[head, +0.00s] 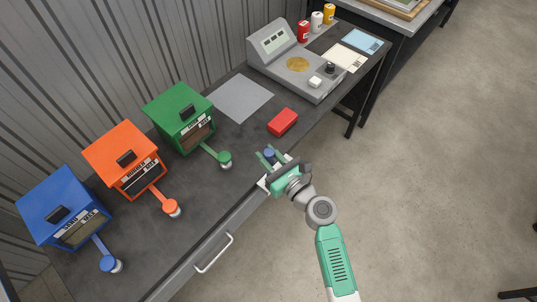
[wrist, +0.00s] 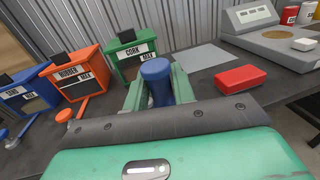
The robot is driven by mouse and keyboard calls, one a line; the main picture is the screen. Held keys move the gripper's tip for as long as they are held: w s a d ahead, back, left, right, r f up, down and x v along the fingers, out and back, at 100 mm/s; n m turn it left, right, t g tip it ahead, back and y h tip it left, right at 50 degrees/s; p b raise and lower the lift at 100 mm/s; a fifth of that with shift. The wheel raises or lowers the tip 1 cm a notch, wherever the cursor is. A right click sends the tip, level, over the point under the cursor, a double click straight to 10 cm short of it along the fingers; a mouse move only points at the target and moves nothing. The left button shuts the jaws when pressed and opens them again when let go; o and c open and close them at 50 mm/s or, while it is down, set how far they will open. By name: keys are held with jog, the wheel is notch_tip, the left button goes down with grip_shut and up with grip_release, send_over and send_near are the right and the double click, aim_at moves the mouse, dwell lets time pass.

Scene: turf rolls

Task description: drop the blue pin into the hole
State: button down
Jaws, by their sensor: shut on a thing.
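My gripper (head: 267,156) is shut on a blue pin (wrist: 157,73), a short cylinder with a wider rounded top. The pin stands roughly upright between the green fingers, and its lower part is hidden in the wrist view. In the head view the pin (head: 269,153) is small, over the front edge of the dark bench, right of the green box's lever. I cannot make out a clear hole in either view. Blue (head: 60,205), orange (head: 125,158) and green (head: 180,117) boxes stand along the wall, each with a lever ending in a round knob.
A red block (head: 283,122) lies on the bench beyond my gripper. A grey sheet (head: 241,97) lies behind it. A grey console (head: 290,62) with a gold disc stands at the back right, near several small cans. A drawer handle (head: 214,254) sticks out in front.

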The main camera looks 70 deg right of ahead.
jog(key=shift+f+b, duration=5.4)
jog(key=shift+f, duration=0.6)
jog(key=c, duration=1.1)
grip_release()
jog(key=shift+s, duration=0.1)
jog(key=p+v, duration=0.1)
jog(key=v, duration=0.6)
jog(key=shift+s+a, duration=0.15)
jog(key=shift+s, duration=0.1)
